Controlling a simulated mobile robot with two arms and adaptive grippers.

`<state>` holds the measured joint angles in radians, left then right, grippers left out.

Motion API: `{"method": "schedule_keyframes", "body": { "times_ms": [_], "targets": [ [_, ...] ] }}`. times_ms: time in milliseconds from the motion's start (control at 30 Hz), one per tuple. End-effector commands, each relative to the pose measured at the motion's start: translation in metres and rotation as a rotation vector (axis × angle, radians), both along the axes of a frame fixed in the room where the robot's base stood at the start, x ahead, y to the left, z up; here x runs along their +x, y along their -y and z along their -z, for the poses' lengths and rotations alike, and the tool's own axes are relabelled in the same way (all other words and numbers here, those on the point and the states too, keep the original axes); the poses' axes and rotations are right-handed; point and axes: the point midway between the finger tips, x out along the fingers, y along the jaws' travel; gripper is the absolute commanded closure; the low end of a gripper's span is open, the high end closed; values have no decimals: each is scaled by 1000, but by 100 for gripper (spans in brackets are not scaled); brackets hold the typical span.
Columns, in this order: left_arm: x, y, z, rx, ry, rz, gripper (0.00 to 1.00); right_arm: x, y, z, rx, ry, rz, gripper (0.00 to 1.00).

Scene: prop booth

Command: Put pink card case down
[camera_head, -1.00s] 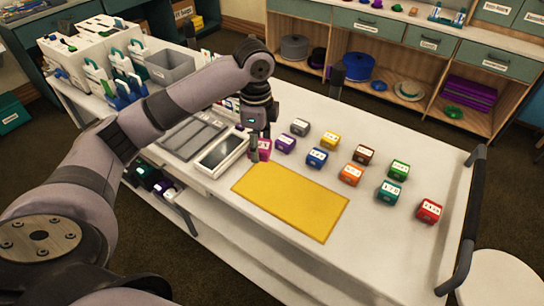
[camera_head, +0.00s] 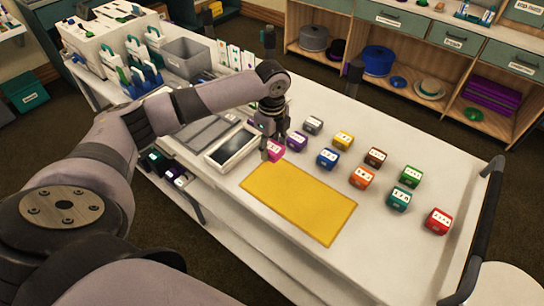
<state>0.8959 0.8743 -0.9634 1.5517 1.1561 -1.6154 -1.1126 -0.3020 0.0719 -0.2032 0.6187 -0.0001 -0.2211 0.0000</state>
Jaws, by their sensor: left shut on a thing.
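The pink card case (camera_head: 275,152) is a small box with a white label on top. It is at the near left end of the group of coloured card cases, just beyond the yellow mat (camera_head: 300,203). My left gripper (camera_head: 268,147) points down over it, with its fingers at the case. The gripper is shut on the pink case. The fingers partly hide the case, and I cannot tell whether its underside touches the table. My right gripper is not in view.
Purple (camera_head: 297,141), grey (camera_head: 313,125), blue (camera_head: 327,158) and several other cases stand close by on the white table (camera_head: 390,250). A grey-screened tray (camera_head: 232,148) lies left of the gripper. The yellow mat is bare.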

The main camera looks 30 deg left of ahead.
Motion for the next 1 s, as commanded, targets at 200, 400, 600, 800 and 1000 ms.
{"method": "schedule_keyframes", "body": {
  "times_ms": [200, 400, 600, 800, 1000],
  "targets": [
    [0, 0, 20, 0, -2, -1, 83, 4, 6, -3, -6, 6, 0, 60],
    [0, 0, 48, -1, -1, 0, 83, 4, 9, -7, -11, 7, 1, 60],
    [0, 0, 53, 0, 1, 0, 83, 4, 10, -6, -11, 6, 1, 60],
    [0, 0, 55, 0, 1, -1, 83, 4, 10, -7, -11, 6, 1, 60],
    [0, 0, 54, 0, 1, -1, 45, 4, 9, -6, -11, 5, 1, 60]
  ]
}}
